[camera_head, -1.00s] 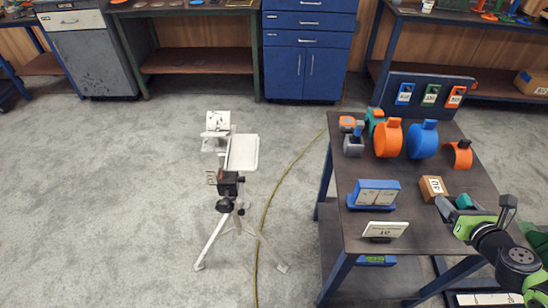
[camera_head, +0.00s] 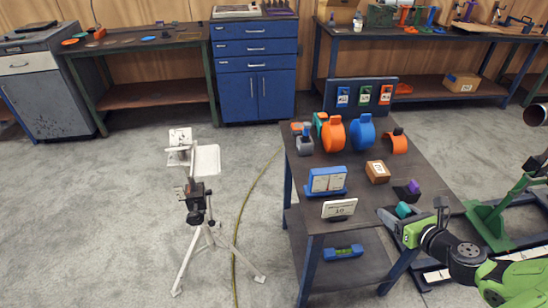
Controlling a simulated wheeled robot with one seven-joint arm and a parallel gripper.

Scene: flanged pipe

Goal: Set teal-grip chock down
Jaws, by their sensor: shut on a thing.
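The teal-grip chock shows as a teal block (camera_head: 403,210) at the fingertips of my gripper (camera_head: 398,218). My gripper is shut on it at the front right part of the dark table (camera_head: 350,208). The rest of the chock is hidden by the fingers or too dark to make out. I cannot tell whether it touches the tabletop or hangs just above it. A dark chock with a purple grip (camera_head: 412,187) sits on the table just behind it.
A wooden block (camera_head: 377,172), a blue stand (camera_head: 327,181) and a white sign (camera_head: 339,209) are on the table. Orange (camera_head: 333,134) and blue (camera_head: 362,132) clamps stand behind. A tripod (camera_head: 203,240) stands left; a green pipe stand (camera_head: 490,225) is at right.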

